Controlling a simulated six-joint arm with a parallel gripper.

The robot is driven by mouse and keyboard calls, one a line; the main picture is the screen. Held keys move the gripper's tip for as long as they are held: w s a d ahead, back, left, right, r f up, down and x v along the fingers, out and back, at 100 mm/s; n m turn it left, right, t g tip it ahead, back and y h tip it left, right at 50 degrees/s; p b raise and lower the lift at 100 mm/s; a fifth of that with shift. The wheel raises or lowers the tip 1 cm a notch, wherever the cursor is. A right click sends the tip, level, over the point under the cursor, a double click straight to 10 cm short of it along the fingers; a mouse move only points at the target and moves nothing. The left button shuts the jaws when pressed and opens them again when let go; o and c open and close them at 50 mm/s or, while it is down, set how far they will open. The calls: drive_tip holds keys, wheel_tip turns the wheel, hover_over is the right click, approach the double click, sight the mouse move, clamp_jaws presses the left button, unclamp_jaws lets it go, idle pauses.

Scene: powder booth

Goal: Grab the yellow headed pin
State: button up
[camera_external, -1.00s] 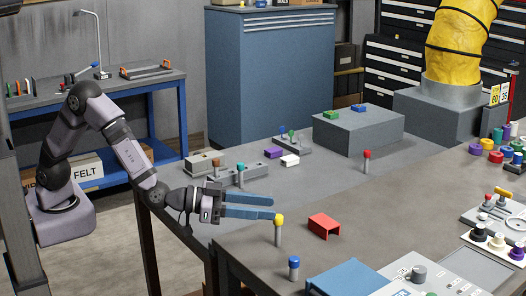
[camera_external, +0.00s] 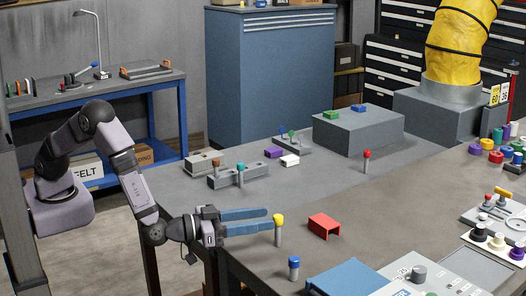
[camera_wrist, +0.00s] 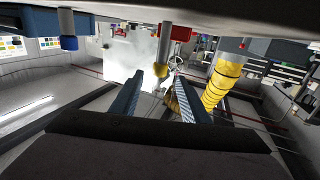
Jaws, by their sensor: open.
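The yellow-headed pin (camera_external: 279,230) stands upright on the table, its yellow head on a grey stem. My gripper (camera_external: 271,221) is level and open, reaching from the left with its two blue fingers at the pin's height. The fingertips come right up to the pin. In the wrist view, which shows the table upside down, the yellow head (camera_wrist: 161,70) appears in the gap between my fingers (camera_wrist: 159,78). Whether the stem is between the tips or just beyond them, I cannot tell. No contact is visible.
A blue-headed pin (camera_external: 293,268) stands nearer the front edge. A red bracket (camera_external: 324,226) lies just right of the yellow-headed pin. A red-headed pin (camera_external: 366,160) stands farther back. A grey block with a teal-headed peg (camera_external: 240,172) is behind my gripper. The table's middle is mostly clear.

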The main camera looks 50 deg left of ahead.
sight(278, 216)
drive_tip(key=shift+w+d+r+p, duration=0.15)
drive_tip(key=shift+w+p, duration=0.25)
drive_tip(key=shift+w, duration=0.1)
drive_tip(key=shift+p+x, duration=0.8)
drive_tip(key=shift+x, duration=1.25)
drive_tip(key=shift+d, duration=0.1)
clamp_jaws()
